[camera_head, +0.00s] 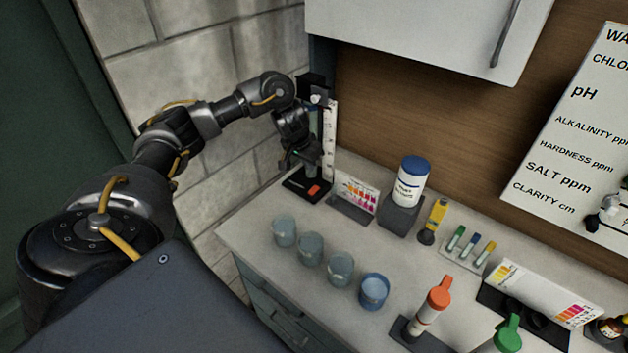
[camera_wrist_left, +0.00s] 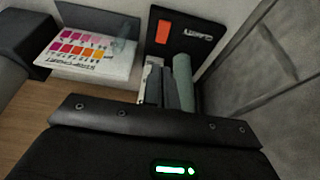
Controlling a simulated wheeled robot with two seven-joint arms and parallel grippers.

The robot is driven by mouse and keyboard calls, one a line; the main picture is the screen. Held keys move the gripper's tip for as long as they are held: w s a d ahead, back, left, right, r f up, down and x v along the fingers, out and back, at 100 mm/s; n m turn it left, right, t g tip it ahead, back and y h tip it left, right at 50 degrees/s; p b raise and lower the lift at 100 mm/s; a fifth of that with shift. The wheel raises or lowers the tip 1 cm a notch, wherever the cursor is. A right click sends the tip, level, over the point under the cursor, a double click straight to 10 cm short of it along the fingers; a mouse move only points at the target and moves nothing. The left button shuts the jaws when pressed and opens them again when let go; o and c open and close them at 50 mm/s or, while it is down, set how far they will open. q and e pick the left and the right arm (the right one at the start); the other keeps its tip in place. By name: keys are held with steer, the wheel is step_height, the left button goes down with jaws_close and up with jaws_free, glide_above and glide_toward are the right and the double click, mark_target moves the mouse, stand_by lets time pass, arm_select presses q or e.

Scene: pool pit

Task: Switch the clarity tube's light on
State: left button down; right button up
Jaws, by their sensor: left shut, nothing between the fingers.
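The clarity tube's black base (camera_head: 300,188) stands on the counter's far left corner, with an orange switch (camera_head: 314,189) on top. A white scale strip (camera_head: 330,140) rises at its back. In the left wrist view the base (camera_wrist_left: 185,45) bears the word CLARITY, and the orange switch (camera_wrist_left: 163,32) is in plain sight. A greenish tube (camera_wrist_left: 184,80) stands beside my fingers there. My left gripper (camera_head: 311,172) is shut and empty, pointing down just above the base near the switch; contact cannot be told. I see no clear glow. My right gripper is out of view.
A colour chart card (camera_head: 356,194) and a blue-lidded tub (camera_head: 412,181) on a grey block stand right of the base. Several cups (camera_head: 310,246) line the front. A block wall (camera_head: 235,150) is close on the left, and a cabinet (camera_head: 430,30) hangs above.

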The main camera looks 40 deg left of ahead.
arm_select(q)
steer(key=b, duration=0.1)
glide_toward(316, 187)
steer(key=shift+w+d+f, duration=0.1)
steer(key=shift+w+f, duration=0.35)
steer(key=shift+f, duration=0.05)
steer(key=shift+s+p+x, duration=0.15)
steer(key=shift+p+x, duration=0.15)
steer(key=shift+x, duration=1.05)
steer(key=shift+s+p+x, duration=0.1)
steer(key=shift+p+x, duration=0.15)
steer(key=shift+x, duration=1.1)
steer(key=shift+f, duration=0.1)
